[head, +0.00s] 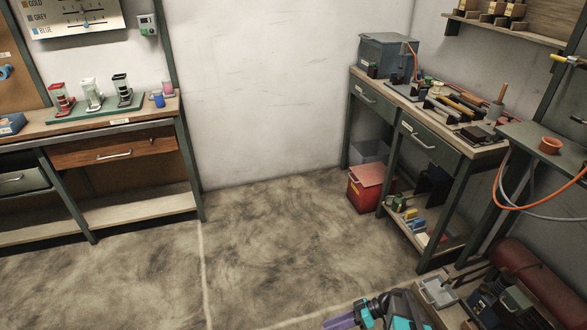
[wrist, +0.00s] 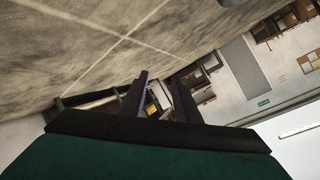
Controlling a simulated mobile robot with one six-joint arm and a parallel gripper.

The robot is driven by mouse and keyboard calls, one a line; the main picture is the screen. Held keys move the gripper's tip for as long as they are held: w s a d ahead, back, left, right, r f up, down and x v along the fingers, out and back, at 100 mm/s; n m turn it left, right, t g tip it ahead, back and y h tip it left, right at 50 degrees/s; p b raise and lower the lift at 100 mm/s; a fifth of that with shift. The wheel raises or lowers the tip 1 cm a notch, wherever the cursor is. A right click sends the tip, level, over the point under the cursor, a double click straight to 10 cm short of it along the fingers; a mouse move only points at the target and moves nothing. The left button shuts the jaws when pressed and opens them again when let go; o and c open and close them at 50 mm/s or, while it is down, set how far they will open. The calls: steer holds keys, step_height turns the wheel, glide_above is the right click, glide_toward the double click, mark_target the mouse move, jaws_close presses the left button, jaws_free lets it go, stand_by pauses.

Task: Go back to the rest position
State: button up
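My gripper (wrist: 160,90) shows in the wrist view with its two dark fingers apart. Nothing is visible between the fingers except the distant room behind them. In the head view only part of my arm, dark with teal parts, shows at the bottom edge, with a purple piece beside it that is cut off by the frame. My gripper is far from both benches, over the floor side of the room.
A left bench (head: 100,127) holds a green tray (head: 97,108) with three small dispensers. A right bench (head: 412,100) carries tools and a grey box (head: 388,53). A red box (head: 366,188) stands on the floor. A low cluttered shelf (head: 450,312) is near my arm. The middle floor (head: 270,240) is clear.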

steer(key=s+a+r+m+g+h+p, duration=0.1)
steer(key=s+a+g+h+p, duration=0.15)
steer(key=s, duration=0.55)
steer(key=s+a+r+m+g+h+p, duration=0.1)
steer(key=s+a+g+h+p, duration=0.2)
steer(key=s, duration=0.4)
steer(key=s+d+f+m+t+h, duration=0.1)
steer(key=s+d+m+t+h, duration=0.1)
steer(key=d+m+h, duration=0.5)
steer(key=shift+s+d+m, duration=0.75)
steer(key=shift+d+m, duration=0.45)
steer(key=shift+m, duration=0.2)
steer(key=shift+s, duration=0.15)
